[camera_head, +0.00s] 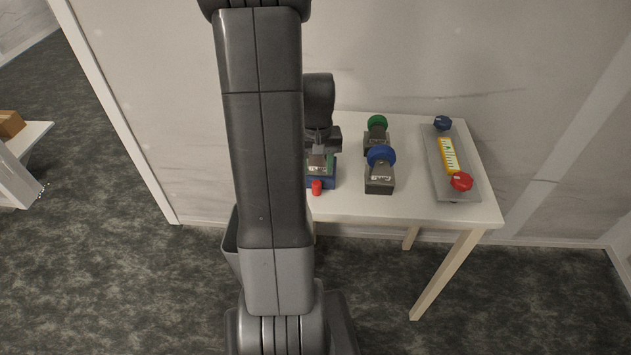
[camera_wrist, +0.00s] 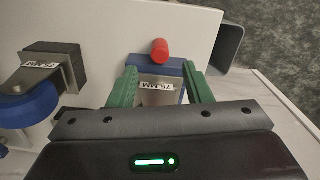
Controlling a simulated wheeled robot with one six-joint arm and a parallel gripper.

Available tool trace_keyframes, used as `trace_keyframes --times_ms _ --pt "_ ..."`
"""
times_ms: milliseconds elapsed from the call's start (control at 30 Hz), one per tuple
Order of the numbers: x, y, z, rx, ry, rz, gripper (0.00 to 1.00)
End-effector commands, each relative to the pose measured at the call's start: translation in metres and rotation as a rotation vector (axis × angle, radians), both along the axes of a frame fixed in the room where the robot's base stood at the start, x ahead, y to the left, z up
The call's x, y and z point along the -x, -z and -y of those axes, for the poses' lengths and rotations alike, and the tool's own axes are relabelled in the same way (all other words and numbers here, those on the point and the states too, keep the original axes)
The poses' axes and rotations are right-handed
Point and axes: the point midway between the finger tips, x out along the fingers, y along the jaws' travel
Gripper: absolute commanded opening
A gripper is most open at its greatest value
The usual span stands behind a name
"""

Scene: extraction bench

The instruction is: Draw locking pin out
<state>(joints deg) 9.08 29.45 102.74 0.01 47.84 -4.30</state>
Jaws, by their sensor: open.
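A red cylinder (camera_head: 316,187), likely the locking pin, sticks out at the front of a blue block (camera_head: 326,183). In the wrist view the red cylinder (camera_wrist: 160,51) stands past the fingertips, against the blue block (camera_wrist: 142,61). A grey metal piece with a white label (camera_wrist: 158,96) sits on the block. My gripper (camera_wrist: 161,72) is open, with one green finger on each side of this grey piece. I cannot tell if the fingers touch it. In the head view my gripper (camera_head: 321,163) is over the block, and my arm hides the table to its left.
To the right stand a grey fixture with a blue knob (camera_head: 381,155) and one with a green knob (camera_head: 377,122). A grey plate (camera_head: 443,182) carries a red knob, a dark blue knob and a yellow strip. The white table's front edge (camera_head: 420,218) is clear.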

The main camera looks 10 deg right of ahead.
Motion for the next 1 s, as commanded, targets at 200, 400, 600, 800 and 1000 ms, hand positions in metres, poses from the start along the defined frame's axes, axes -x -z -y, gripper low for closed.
trace_keyframes --times_ms 200,400,600,800,1000 --pt "0.001 0.038 0.0 0.0 0.0 -0.005 0.45" --pt "0.001 0.061 0.0 0.0 0.0 -0.002 0.45" --pt "0.0 0.07 0.0 0.0 0.0 0.0 0.45" --pt "0.0 0.071 0.0 0.0 0.0 0.001 0.45" --pt "0.0 0.071 0.0 0.0 0.0 0.001 0.19"
